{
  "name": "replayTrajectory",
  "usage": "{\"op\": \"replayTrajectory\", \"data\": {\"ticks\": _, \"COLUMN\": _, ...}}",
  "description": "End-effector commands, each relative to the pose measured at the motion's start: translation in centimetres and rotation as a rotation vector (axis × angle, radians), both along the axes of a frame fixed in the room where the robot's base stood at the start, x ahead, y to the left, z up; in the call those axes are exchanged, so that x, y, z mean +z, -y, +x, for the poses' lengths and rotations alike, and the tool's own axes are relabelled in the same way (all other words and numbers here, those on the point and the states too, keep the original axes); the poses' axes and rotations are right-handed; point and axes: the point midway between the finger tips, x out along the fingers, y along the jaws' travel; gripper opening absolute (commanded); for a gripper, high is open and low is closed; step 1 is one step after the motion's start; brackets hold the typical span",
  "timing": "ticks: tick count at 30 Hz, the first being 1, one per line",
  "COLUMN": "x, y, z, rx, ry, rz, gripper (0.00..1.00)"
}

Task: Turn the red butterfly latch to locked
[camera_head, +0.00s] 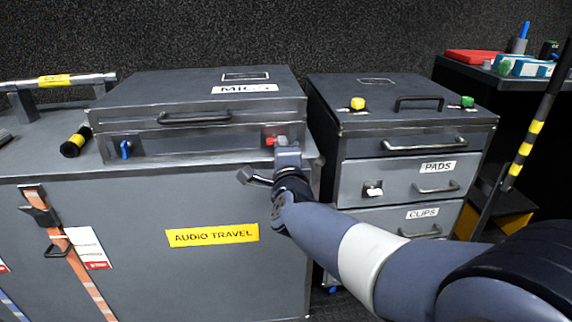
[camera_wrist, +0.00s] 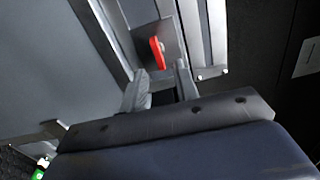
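The red butterfly latch (camera_head: 270,141) is on a plate at the right of the front of the grey case labelled MICS (camera_head: 215,147). My gripper (camera_head: 284,147) is right in front of it and hides part of it in the head view. In the wrist view the latch's red wing (camera_wrist: 157,53) is a narrow upright piece on a dark plate, slightly tilted. My gripper's two fingers (camera_wrist: 162,70) are apart, with the wing just beyond and between their tips. I see no clear contact. The latch's exact turn is hard to tell.
A blue latch (camera_head: 125,149) is at the left of the same case front. The case stands on a large AUDIO TRAVEL chest (camera_head: 135,245). A drawer unit (camera_head: 385,165) stands close on the right. A yellow-and-black cylinder (camera_head: 75,141) lies left of the case.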

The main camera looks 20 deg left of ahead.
Motion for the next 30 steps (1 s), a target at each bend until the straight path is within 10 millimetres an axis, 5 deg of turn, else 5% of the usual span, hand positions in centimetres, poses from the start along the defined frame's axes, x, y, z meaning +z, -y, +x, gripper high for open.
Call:
{"op": "replayTrajectory", "data": {"ticks": 13, "x": 0.1, "y": 3.1, "z": -6.5, "rx": 0.001, "ry": 0.0, "rz": 0.0, "gripper": 0.29}}
{"op": "replayTrajectory", "data": {"ticks": 30, "x": 0.0, "y": 3.4, "z": -6.9, "rx": -0.001, "ry": 0.0, "rz": 0.0, "gripper": 0.29}}
